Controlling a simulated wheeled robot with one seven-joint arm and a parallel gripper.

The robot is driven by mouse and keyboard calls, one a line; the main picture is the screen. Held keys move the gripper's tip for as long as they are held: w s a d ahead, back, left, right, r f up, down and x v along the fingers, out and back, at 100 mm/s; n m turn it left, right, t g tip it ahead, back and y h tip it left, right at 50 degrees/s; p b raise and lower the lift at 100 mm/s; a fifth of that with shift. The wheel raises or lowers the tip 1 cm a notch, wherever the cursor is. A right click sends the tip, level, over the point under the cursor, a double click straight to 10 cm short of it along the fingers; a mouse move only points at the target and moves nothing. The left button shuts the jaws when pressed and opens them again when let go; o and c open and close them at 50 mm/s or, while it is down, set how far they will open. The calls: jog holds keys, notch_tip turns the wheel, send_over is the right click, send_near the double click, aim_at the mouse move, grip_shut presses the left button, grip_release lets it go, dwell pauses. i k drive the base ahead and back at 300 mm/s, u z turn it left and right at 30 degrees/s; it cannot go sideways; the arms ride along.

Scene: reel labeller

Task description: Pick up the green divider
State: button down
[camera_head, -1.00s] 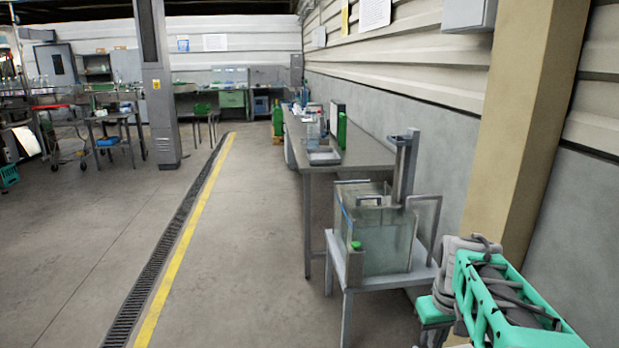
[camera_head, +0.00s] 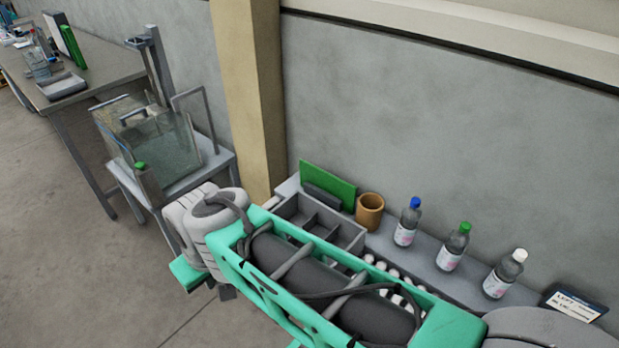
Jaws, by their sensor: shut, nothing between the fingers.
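A flat green panel (camera_head: 329,183), which looks like the green divider, stands upright near the wall at the left end of the near bench. A dark grey block is in front of its lower part. Another narrow green upright piece (camera_head: 72,47) stands on the far table at the upper left; I cannot tell which of the two is the divider. My green and white arm crosses the lower middle, in front of the near bench. My gripper's fingers do not show.
A grey compartment tray (camera_head: 318,222), a tan cup (camera_head: 369,210), several capped bottles (camera_head: 450,247) and a small sign (camera_head: 575,303) are on the near bench (camera_head: 392,243). A glass tank (camera_head: 160,150) sits on a stand at left. Floor at lower left is clear.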

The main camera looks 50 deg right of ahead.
aim_at(343, 191)
jog(key=k, duration=1.6)
jog(key=u, duration=0.75)
jog(key=i, duration=1.8)
jog(key=z, duration=2.65)
jog(key=i, duration=0.5)
jog(key=u, duration=0.05)
